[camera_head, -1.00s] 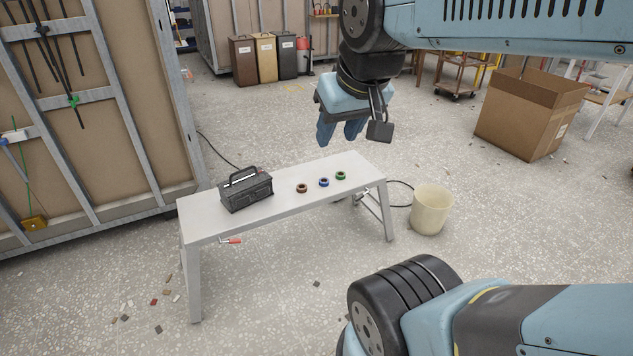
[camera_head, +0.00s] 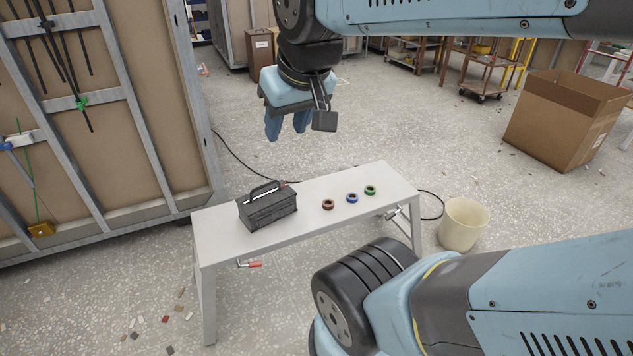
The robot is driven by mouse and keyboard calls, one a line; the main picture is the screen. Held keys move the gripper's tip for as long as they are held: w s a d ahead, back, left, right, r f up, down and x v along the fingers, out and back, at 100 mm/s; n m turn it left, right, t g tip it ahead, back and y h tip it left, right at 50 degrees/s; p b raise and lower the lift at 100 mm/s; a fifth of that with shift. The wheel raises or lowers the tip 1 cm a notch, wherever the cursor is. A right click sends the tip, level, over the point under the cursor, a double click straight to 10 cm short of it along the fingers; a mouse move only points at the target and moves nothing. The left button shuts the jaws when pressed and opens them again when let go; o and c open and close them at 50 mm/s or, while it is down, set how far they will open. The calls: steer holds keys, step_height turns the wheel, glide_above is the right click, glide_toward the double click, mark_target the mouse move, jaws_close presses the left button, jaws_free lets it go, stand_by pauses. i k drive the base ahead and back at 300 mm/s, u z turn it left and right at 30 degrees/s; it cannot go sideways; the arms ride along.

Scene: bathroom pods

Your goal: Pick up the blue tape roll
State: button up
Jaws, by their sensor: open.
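The blue tape roll (camera_head: 352,198) lies flat on the white bench (camera_head: 225,234), toward its right end. It sits between a brown tape roll (camera_head: 328,204) on its left and a green tape roll (camera_head: 370,190) on its right. My gripper (camera_head: 287,137) hangs in the air above and behind the bench, with its blue fingers pointing down. It is open, with nothing between the fingers. In the picture it is up and to the left of the blue roll, well apart from it.
A black toolbox (camera_head: 268,208) stands on the bench, left of the rolls. A cream bucket (camera_head: 463,224) stands on the floor right of the bench. A large cardboard box (camera_head: 566,120) is farther right. A framed wall panel (camera_head: 110,100) stands at left.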

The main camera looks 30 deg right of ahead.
mark_target(352, 195)
steer(key=z, duration=0.05)
steer(key=i, duration=0.9)
steer(key=z, duration=0.35)
